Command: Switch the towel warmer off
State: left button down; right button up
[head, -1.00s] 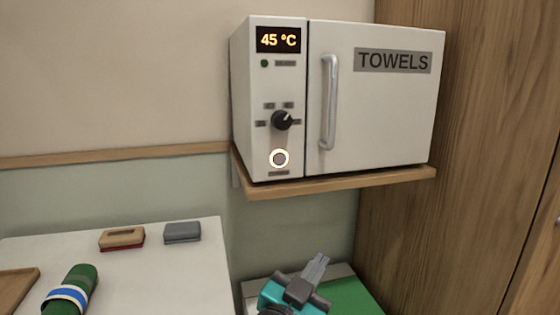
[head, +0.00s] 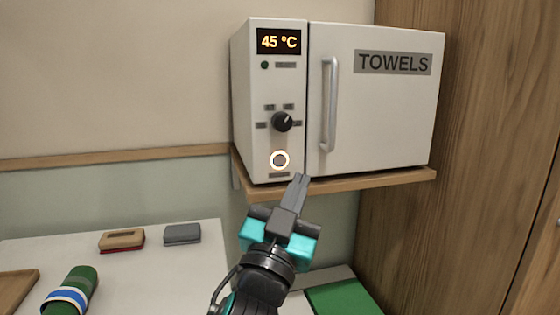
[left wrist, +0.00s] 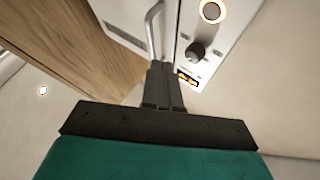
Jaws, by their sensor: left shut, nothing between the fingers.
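The towel warmer (head: 270,90) is a white box with a door marked TOWELS, standing on a wooden shelf. Its display (head: 278,41) reads 45 °C in lit orange digits. The button (left wrist: 212,10) and knob (left wrist: 196,52) also show in the left wrist view. My left gripper (head: 300,178) is shut and empty, its tips just below and right of the button, near the shelf edge; contact cannot be told. My right gripper is not in view.
The wooden shelf (head: 350,184) juts out under the warmer. A white table (head: 150,270) at lower left holds a tan block (head: 121,240), a grey block (head: 182,234) and a green roll (head: 82,278). A wooden cabinet (head: 480,150) closes off the right.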

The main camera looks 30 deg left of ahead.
pick_arm(q)
jog(key=shift+w+a+p, duration=0.3)
jog(key=shift+w+a, duration=1.05)
jog(key=shift+a, duration=0.3)
jog(key=shift+w+a+p, duration=0.25)
jog(key=shift+w+a, duration=1.1)
jog(key=shift+a, duration=0.25)
jog(key=shift+w+a, duration=0.3)
jog(key=shift+w+a, duration=0.2)
jog(key=shift+a, duration=0.05)
jog(key=shift+d, duration=0.1)
dwell(0.5)
jog(key=shift+s+d, duration=0.5)
jog(key=s+d, duration=0.3)
jog(key=shift+s+d, duration=0.15)
jog(key=shift+d, duration=0.25)
